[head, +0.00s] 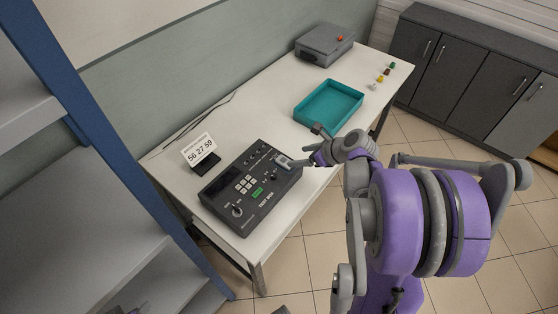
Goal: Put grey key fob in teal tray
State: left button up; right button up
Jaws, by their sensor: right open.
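The teal tray (328,104) lies on the white table, right of its middle, and looks empty. My right gripper (300,147) is open at the table's front edge, between the dark keypad device and the tray. A small light-grey piece (282,159) shows at the device's right end, close to one fingertip. It may be the grey key fob, but it is too small and too close to the finger to tell. My left gripper is not in view.
Several small coloured pieces (381,78) line the right edge. A blue-framed shelf (105,150) is at left.

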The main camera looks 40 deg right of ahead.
aim_at(284, 160)
jog(key=x, duration=0.2)
jog(key=shift+w+f, duration=0.2)
jog(key=shift+f, duration=0.05)
jog(key=x, duration=0.5)
jog(key=shift+s+a, duration=0.15)
jog(key=shift+a, duration=0.15)
grip_shut()
